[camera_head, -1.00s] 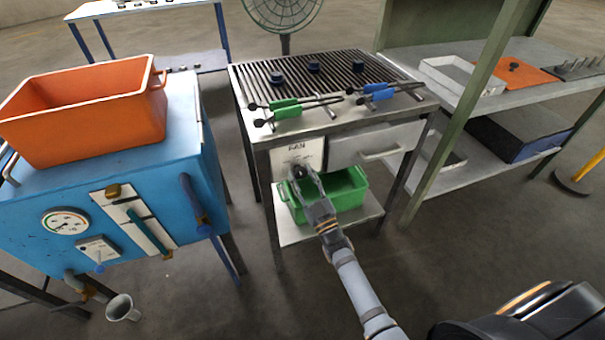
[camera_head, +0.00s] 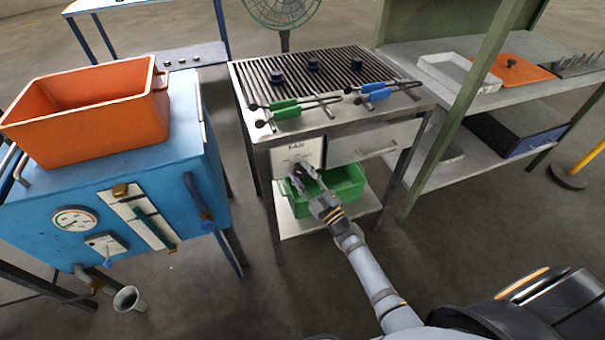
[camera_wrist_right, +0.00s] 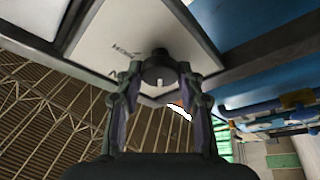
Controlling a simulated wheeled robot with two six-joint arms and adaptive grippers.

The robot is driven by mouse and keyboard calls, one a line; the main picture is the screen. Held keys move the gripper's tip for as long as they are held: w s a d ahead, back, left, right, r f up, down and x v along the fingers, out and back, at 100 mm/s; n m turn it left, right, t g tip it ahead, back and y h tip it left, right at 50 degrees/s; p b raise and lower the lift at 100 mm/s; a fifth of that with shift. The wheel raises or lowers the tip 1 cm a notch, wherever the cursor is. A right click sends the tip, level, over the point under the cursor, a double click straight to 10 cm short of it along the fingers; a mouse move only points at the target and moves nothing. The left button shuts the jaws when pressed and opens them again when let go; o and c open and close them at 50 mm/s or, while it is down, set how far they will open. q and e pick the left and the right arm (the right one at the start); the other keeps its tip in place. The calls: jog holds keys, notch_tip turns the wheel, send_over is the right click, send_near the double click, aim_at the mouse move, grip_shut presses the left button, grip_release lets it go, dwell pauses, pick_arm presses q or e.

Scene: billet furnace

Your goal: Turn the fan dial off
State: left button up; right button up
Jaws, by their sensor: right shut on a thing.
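The fan panel (camera_head: 299,153) is a white plate marked FAN on the front left of the grill table. In the right wrist view, the dark round fan dial (camera_wrist_right: 159,68) with a pale mark sits between the fingers of my right gripper (camera_wrist_right: 160,82). My right gripper also shows in the head view (camera_head: 300,172), reaching up to the panel from below. Its fingers are shut on the dial. In the head view the dial is mostly hidden by the gripper. My left gripper is not in view.
A green bin (camera_head: 337,190) stands on the lower shelf just behind my right gripper. Green-handled and blue-handled tongs lie on the grill (camera_head: 320,72). A blue furnace box (camera_head: 150,190) with an orange bin (camera_head: 90,110) stands left. A fan (camera_head: 283,12) stands behind.

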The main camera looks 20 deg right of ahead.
jog(key=o, duration=1.2)
jog(key=shift+s+f, duration=0.1)
jog(key=shift+s, duration=0.1)
jog(key=v, duration=1.1)
jog(key=shift+s+d+f, duration=0.1)
jog(key=shift+s+d, duration=0.1)
jog(key=shift+s, duration=0.05)
